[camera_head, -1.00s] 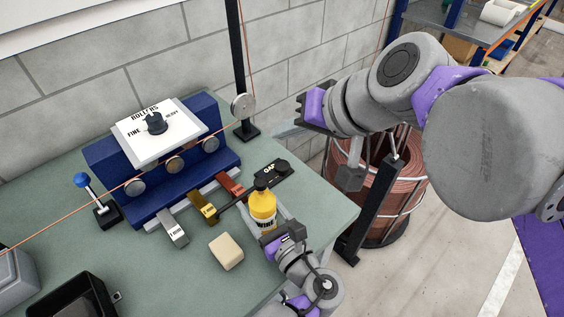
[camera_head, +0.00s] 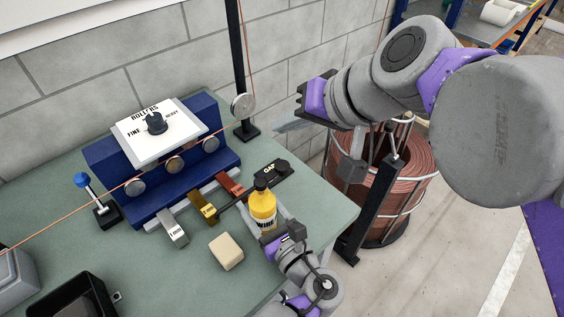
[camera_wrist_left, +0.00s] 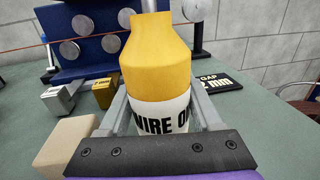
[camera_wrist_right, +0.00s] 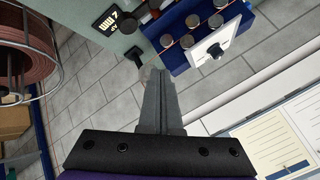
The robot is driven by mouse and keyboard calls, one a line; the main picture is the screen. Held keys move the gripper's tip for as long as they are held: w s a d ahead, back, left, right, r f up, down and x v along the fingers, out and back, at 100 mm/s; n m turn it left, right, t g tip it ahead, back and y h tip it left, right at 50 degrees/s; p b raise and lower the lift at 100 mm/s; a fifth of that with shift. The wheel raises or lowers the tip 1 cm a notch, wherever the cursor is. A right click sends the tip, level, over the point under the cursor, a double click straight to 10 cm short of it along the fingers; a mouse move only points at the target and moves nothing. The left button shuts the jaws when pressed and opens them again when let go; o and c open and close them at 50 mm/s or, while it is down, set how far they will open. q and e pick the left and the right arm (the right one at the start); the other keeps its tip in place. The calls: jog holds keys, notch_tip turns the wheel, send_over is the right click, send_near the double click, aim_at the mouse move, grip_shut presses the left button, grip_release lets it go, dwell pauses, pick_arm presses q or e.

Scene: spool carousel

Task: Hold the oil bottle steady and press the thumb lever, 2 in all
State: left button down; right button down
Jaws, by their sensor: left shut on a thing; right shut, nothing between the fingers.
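The yellow oil bottle (camera_head: 262,207) stands upright on the green bench, with a dark top and a dark thin piece reaching left from it. In the left wrist view the bottle (camera_wrist_left: 155,60) shows a white label reading "WIRE O…"; its top is cut off by the frame edge. My left gripper (camera_head: 265,218) is shut on the bottle's body, one finger on each side. My right gripper (camera_head: 280,128) is shut and empty, held above the bench's back right edge, apart from the bottle. In the right wrist view its fingers (camera_wrist_right: 157,75) are together. I cannot make out the thumb lever clearly.
A blue roller unit (camera_head: 165,165) with a dial plate stands left of the bottle. A gap gauge (camera_head: 268,178), several small blocks and a cream block (camera_head: 226,251) lie close by. A black post (camera_head: 243,70) rises behind. A copper wire spool (camera_head: 380,200) stands beyond the bench.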

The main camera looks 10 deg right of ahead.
notch_tip(320, 180, up, 2)
jog(key=shift+r, duration=0.25)
send_near(278, 164)
jog(key=shift+w+a+f, duration=0.7)
jog(key=shift+w+a, duration=0.2)
jog(key=shift+w, duration=0.1)
jog(key=shift+w+a+f, duration=0.65)
jog(key=shift+w+a, duration=0.2)
jog(key=shift+w, duration=0.1)
dwell(0.7)
jog(key=shift+f, duration=0.4)
jog(key=shift+f, duration=0.95)
dwell(1.0)
jog(key=shift+r, duration=1.4)
